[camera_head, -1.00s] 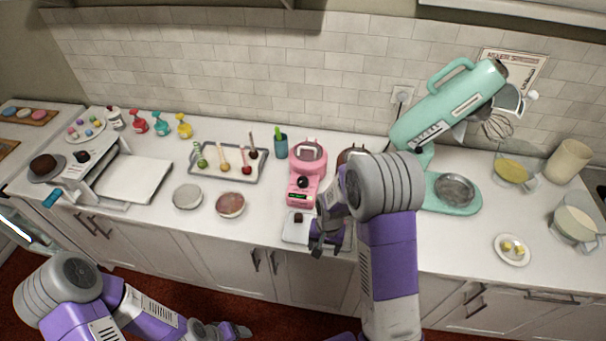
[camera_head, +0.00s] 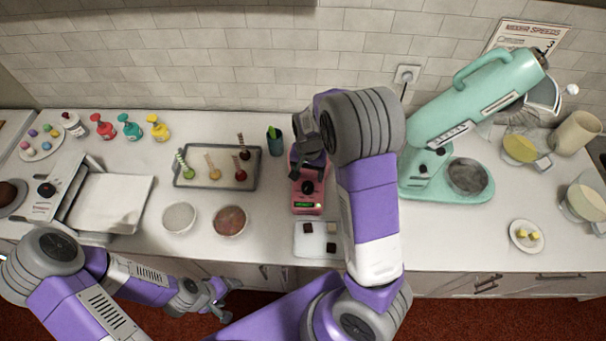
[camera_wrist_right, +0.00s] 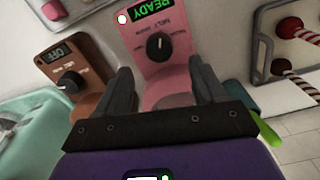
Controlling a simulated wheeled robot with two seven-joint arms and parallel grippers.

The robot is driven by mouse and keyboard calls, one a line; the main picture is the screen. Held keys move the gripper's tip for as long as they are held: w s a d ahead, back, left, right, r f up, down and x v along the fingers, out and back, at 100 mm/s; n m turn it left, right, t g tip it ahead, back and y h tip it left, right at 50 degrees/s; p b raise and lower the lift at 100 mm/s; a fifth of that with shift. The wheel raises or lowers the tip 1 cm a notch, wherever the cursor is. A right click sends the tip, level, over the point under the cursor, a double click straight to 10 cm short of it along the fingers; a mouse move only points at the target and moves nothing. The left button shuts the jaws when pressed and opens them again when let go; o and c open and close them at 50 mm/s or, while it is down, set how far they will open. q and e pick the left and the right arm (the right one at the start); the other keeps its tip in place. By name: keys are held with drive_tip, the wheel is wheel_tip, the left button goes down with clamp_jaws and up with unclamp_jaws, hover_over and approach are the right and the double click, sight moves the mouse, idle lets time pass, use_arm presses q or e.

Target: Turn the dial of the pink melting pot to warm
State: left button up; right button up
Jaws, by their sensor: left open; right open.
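The pink melting pot (camera_head: 309,205) stands on the counter, its upper part covered by my right arm and gripper in the head view. Its black dial (camera_head: 308,187) shows on the front face. In the right wrist view the dial (camera_wrist_right: 158,46) carries a pale pointer mark, and the green display (camera_wrist_right: 153,10) reads READY; the small dial labels are not legible. My right gripper (camera_wrist_right: 161,68) is open and empty, pointing at the pink pot, with the dial beyond and between its fingers, apart from them. My left gripper (camera_head: 220,298) is open and empty, low in front of the counter.
A brown melting pot (camera_wrist_right: 85,65) with its own dial stands beside the pink one. A tray of cake pops (camera_head: 218,184) lies to the left. A small tray with dark squares (camera_head: 318,252) lies in front. The mint mixer (camera_head: 420,180) stands to the right.

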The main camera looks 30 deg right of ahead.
sight(308, 186)
wheel_tip(308, 186, down, 6)
drive_tip(key=shift+r, duration=0.15)
drive_tip(key=shift+s+f, duration=0.15)
drive_tip(key=shift+f, duration=0.3)
drive_tip(key=c, duration=1.1)
